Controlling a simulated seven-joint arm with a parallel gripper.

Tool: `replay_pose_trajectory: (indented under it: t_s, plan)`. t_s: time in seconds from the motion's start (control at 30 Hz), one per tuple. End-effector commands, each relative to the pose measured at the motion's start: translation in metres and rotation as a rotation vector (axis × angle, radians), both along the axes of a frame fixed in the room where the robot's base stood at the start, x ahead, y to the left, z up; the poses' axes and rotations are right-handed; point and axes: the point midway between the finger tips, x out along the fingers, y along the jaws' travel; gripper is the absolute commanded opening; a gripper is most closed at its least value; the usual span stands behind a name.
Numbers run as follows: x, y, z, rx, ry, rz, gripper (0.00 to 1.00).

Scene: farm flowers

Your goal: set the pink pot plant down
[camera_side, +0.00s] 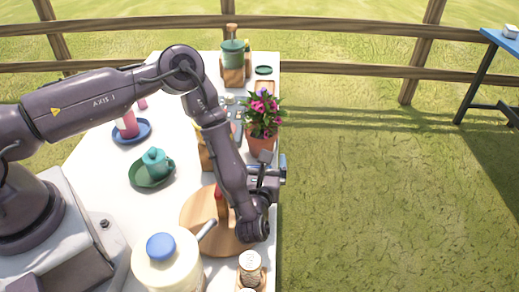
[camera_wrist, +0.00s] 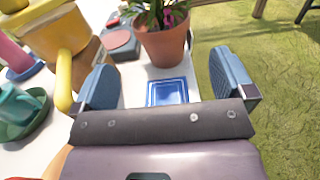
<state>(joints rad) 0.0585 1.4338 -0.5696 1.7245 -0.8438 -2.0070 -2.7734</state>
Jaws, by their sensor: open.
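The pink pot plant (camera_side: 262,118) is a terracotta pot with green leaves and pink flowers. It stands upright near the right edge of the white table, just beyond my gripper (camera_side: 270,170). In the wrist view the terracotta pot (camera_wrist: 166,46) is upright beyond the blue fingertips, and the top of the plant is cut off. My gripper (camera_wrist: 172,80) is open, with its two blue fingers wide apart and nothing held between them. A small blue square dish (camera_wrist: 167,91) lies on the table between the fingers and the pot.
A yellow watering can (camera_wrist: 50,35) is close to the left finger. A round wooden board (camera_side: 195,215), a green teapot (camera_side: 155,163) and a cream jar with a blue lid (camera_side: 165,265) stand on the table (camera_side: 95,165). Grass lies beyond the right edge.

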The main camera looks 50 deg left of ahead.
Motion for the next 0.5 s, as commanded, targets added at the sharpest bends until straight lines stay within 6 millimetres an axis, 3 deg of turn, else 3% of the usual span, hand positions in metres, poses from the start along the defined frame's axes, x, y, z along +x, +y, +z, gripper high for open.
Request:
replay_pose_trajectory:
  t_s: [0.3,0.43,0.5]
  plan:
    - [-0.003,-0.005,0.002,0.001,0.006,-0.006,1.00]
    - [0.015,-0.007,0.019,0.021,0.055,-0.070,1.00]
    - [0.034,-0.011,0.039,0.058,0.118,-0.151,1.00]
